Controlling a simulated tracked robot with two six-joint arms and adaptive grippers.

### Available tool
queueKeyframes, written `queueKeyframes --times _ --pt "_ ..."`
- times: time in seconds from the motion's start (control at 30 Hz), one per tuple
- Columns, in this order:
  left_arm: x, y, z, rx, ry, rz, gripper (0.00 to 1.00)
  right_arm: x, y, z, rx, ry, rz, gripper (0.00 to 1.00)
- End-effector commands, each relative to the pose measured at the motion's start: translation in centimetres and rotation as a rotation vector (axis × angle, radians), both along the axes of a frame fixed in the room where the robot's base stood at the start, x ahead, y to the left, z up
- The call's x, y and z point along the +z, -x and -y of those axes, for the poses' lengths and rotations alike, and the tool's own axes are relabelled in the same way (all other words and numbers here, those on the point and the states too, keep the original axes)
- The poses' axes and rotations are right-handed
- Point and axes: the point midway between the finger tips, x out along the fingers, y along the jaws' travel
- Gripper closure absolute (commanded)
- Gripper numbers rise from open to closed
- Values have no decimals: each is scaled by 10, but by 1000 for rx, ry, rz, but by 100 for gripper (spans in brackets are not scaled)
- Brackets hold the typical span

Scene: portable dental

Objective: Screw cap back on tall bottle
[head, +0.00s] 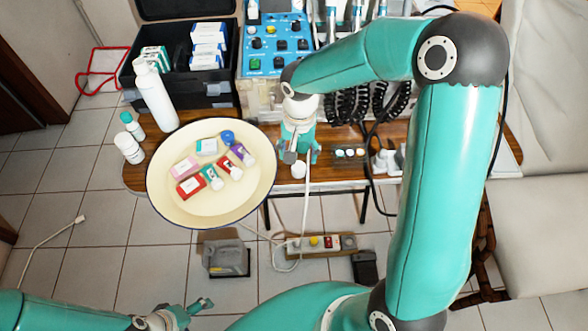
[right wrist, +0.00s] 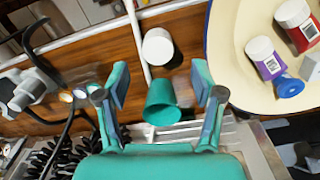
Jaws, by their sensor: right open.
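The tall white bottle (head: 158,98) stands upright at the left end of the wooden table, behind the cream basin. My right gripper (head: 300,154) points down over the table's middle, right of the basin. In the right wrist view its fingers (right wrist: 160,82) are open, with a green cylinder (right wrist: 161,104) visible between them; I cannot tell whether they touch it.
The cream basin (head: 162,206) holds several small bottles and boxes. A blue control unit (head: 272,48) and black coiled hoses (head: 347,105) are behind the right gripper. A power strip (head: 320,243) is on the floor.

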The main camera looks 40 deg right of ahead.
Motion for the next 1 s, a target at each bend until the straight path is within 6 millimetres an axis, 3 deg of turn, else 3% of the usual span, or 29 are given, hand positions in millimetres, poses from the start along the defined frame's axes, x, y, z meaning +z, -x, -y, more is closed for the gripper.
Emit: queueKeyframes --times 0.17,0.53,0.93,1.0 --pt "0 0 0 0 0 0 14 -3 0 0 1 0 -1 33" --pt "3 0 0 0 0 0 14 -49 1 0 2 -1 -2 33" --pt "3 0 0 0 0 0 14 -52 0 0 3 -1 -1 33" --pt "3 0 0 0 0 0 14 -52 0 0 3 -1 -1 44"
